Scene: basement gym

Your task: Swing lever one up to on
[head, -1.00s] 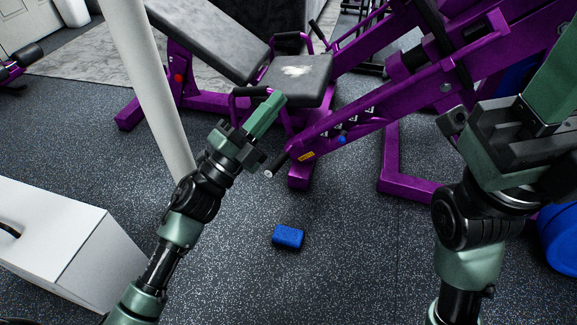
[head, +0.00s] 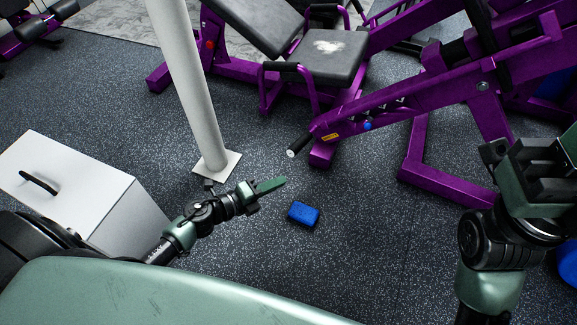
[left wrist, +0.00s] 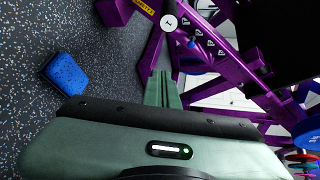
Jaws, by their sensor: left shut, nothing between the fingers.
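A purple lever (head: 325,131) on the gym machine slopes down to a black grip (head: 300,144) with a white round end cap (head: 291,153). In the left wrist view the cap (left wrist: 169,22) carries a small dark mark, probably a 1 on its side. My left gripper (head: 285,181) is shut and empty, low over the floor, below the grip and apart from it. In the left wrist view its closed green fingers (left wrist: 161,75) point towards the cap with a gap between. My right gripper (head: 570,145) is at the right edge, its fingertips cut off.
A blue block (head: 304,214) lies on the speckled floor just right of my left gripper. A white post (head: 190,85) on a square base stands behind my left arm. A white box (head: 75,190) with a black handle is at left. A purple frame leg (head: 450,190) stands at right.

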